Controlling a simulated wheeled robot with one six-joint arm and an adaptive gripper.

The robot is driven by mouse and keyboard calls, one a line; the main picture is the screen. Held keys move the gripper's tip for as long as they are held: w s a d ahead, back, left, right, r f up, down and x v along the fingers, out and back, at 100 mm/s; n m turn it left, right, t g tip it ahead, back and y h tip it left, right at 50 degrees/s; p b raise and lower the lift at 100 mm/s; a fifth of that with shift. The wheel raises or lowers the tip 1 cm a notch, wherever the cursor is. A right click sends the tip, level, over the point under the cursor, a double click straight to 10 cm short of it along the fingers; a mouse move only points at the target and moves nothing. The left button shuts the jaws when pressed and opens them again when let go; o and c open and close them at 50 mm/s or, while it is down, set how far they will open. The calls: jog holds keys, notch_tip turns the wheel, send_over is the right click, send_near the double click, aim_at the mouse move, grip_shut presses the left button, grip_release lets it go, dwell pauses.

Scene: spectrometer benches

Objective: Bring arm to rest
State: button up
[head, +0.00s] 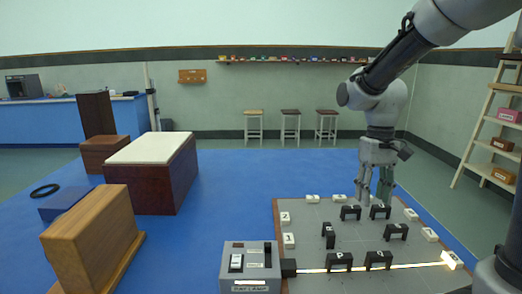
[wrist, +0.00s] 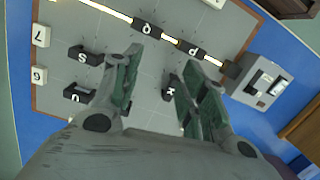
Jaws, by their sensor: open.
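My gripper (head: 375,198) hangs fingers-down over the far part of the grey bench board (head: 330,215). In the wrist view my gripper (wrist: 158,58) has its two fingers spread, with nothing between them but the board below. Black lettered blocks stand on the board, one marked Q (wrist: 146,30) and one marked P (wrist: 192,48) along a bright beam. Another black block (wrist: 171,88) shows beside the right finger, apart from or behind it; I cannot tell which. My arm (head: 420,45) reaches in from the upper right.
A grey lamp box (head: 249,266) stands at the board's near left, its beam ending at a lit white block (head: 451,260). White numbered blocks (head: 289,240) line the edges. A wooden box (head: 92,236) and white-topped chest (head: 152,172) stand left. A shelf ladder (head: 490,130) stands right.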

jog(key=s+d+r+t, duration=0.3)
jog(key=s+r, duration=0.1)
jog(key=s, duration=0.4)
jog(key=s+d+r+m+t, duration=0.1)
jog(key=s+d+r+t, duration=0.2)
jog(key=s, duration=0.5)
jog(key=shift+d+r+m, duration=0.3)
jog(key=shift+d+r, duration=0.1)
jog(key=shift+d, duration=0.35)
